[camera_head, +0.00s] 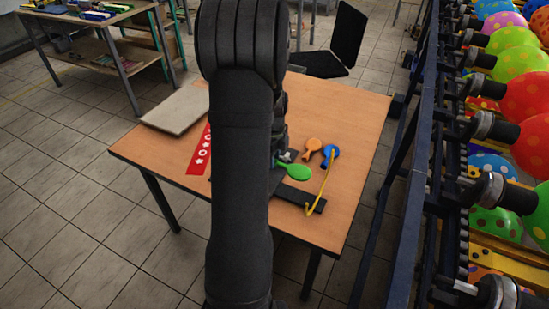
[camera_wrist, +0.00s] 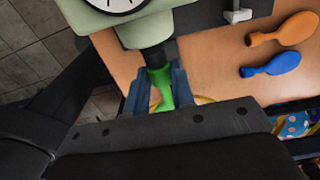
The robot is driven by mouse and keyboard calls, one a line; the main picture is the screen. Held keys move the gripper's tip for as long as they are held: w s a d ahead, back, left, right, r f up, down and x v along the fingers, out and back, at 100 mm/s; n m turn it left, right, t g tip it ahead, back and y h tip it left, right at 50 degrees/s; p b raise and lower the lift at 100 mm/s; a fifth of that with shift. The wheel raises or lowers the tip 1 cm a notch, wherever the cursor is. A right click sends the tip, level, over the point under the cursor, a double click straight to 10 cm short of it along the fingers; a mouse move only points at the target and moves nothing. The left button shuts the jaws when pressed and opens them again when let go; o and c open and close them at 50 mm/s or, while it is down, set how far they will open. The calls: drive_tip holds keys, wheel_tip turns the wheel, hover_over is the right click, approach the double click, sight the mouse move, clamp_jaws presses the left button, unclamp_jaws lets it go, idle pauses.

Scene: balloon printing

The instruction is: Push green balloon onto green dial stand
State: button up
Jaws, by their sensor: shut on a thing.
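The green balloon (camera_wrist: 162,85) is held between the two blue fingers of my gripper (camera_wrist: 162,88), just below the black nozzle of the green dial stand. Its upper end meets the nozzle tip (camera_wrist: 157,56); I cannot tell whether it is around the nozzle or only against it. The pale green stand (camera_wrist: 100,20) with its white dial shows at the top of the wrist view. In the head view the green balloon (camera_head: 293,172) shows just right of my arm, which hides most of the gripper and the stand.
An orange balloon (camera_head: 312,145) and a blue balloon (camera_head: 330,153) lie on the wooden table (camera_head: 340,110) to the right. A dark bar with a yellow cord (camera_head: 322,187) is near the front. A rack (camera_head: 400,200) with several dotted balloons stands at the right.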

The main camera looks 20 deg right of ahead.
drive_tip(key=shift+w+a, duration=0.15)
drive_tip(key=o, duration=0.8)
drive_tip(key=shift+o, duration=0.2)
drive_tip(key=shift+r, duration=4.5)
drive_tip(key=shift+f, duration=0.1)
